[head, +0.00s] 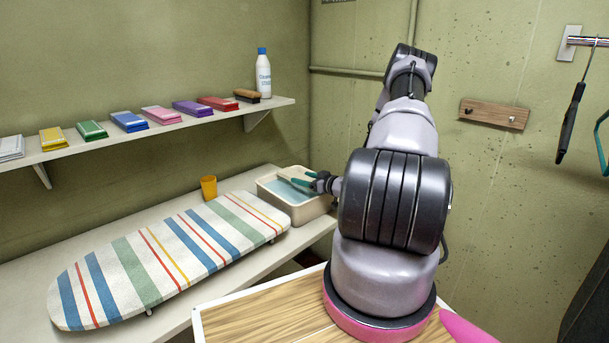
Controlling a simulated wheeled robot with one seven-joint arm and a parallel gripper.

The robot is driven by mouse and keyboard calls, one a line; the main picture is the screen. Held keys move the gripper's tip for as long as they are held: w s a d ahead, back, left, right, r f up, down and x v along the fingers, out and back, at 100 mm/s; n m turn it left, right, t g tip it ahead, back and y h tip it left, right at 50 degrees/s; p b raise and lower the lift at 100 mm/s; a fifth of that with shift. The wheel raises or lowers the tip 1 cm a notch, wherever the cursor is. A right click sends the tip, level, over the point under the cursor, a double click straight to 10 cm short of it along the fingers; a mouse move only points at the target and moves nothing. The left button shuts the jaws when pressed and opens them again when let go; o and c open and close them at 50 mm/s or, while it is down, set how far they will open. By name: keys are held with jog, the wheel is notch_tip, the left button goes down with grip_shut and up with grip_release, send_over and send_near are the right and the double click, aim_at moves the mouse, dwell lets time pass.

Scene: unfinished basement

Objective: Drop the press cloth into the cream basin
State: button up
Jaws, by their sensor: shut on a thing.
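The cream basin (310,209) stands on the white counter beyond the board's right end. Pale blue shows inside it, and I cannot tell whether this is water or lining. My gripper (297,183) reaches in from the right, over the basin's opening. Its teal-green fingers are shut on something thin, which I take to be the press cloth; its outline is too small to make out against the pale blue. My arm hides part of the area right of the basin. I cannot tell the exact height of the gripper above the rim.
A striped ironing board (165,258) fills the counter's front left. An orange cup (209,188) stands behind it, left of the basin. Above, a shelf (150,130) holds several coloured packets, a brush (247,95) and a white bottle (263,76). A wooden table (265,322) lies in front.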

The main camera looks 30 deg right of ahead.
jog(key=o, duration=1.2)
jog(key=shift+o, duration=0.2)
jog(key=shift+s, duration=0.1)
jog(key=v, duration=1)
jog(key=shift+s, duration=0.3)
jog(key=shift+d, duration=0.1)
